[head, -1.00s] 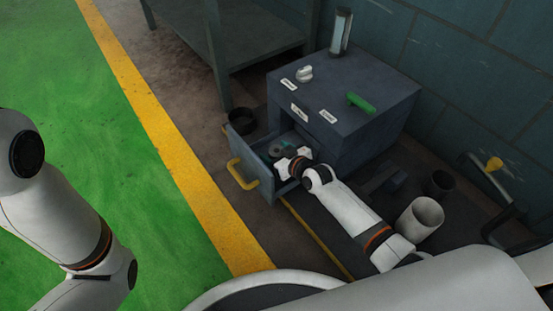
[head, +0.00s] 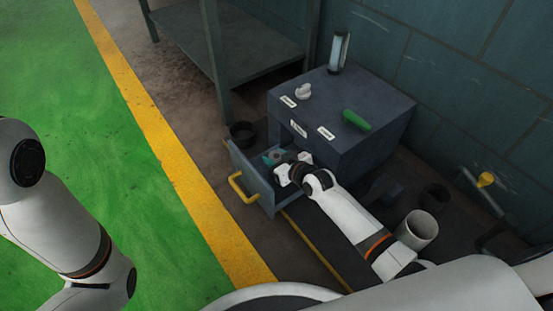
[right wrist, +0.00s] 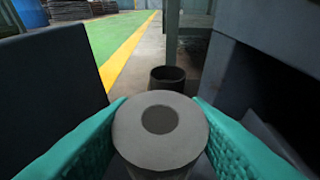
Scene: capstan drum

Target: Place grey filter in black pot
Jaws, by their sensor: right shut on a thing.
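The grey filter (right wrist: 160,132) is a short cylinder with a round hole in its top. My right gripper (right wrist: 160,140) is shut on it, with a teal finger on each side. In the head view the right gripper (head: 277,160) is at the open drawer (head: 262,190) of the dark cabinet; the filter is hard to make out there. A black pot (head: 242,133) stands on the floor behind the drawer, left of the cabinet. It also shows in the right wrist view (right wrist: 167,78), beyond the filter and apart from it. My left gripper is out of view.
The cabinet (head: 365,140) carries a green handle (head: 356,120), a white knob (head: 303,91) and a lamp-like cylinder (head: 339,51). A shelf (head: 240,55) stands behind the black pot.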

